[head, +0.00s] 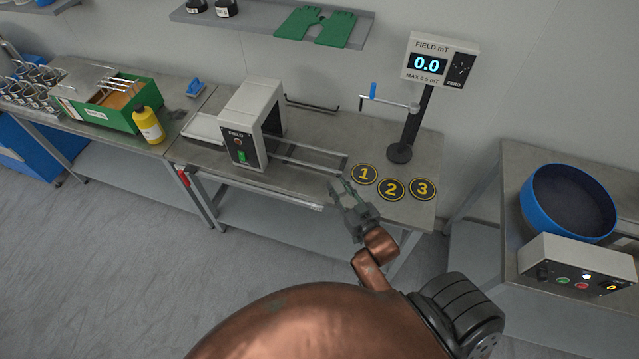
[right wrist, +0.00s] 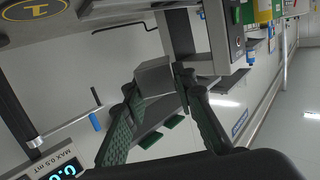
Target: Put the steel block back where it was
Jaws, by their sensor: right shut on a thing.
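My right gripper (head: 340,187) is at the front edge of the middle bench, to the left of the yellow-ringed disc 1 (head: 364,174). In the right wrist view the green fingers of my right gripper (right wrist: 155,95) are shut on the grey steel block (right wrist: 154,73), held at their tips. In the head view the block is too small to make out clearly. Disc 2 (head: 391,189) and disc 3 (head: 422,188) lie bare beside disc 1. Disc 1 also shows in the right wrist view (right wrist: 35,8). My left gripper is not in view.
The grey field unit (head: 251,122) with rails (head: 308,160) stands left of the gripper. The field meter (head: 439,62) reads 0.0 on a post behind the discs. A green crate (head: 105,110) and yellow bottle (head: 149,125) are left; a blue bowl (head: 570,203) is right.

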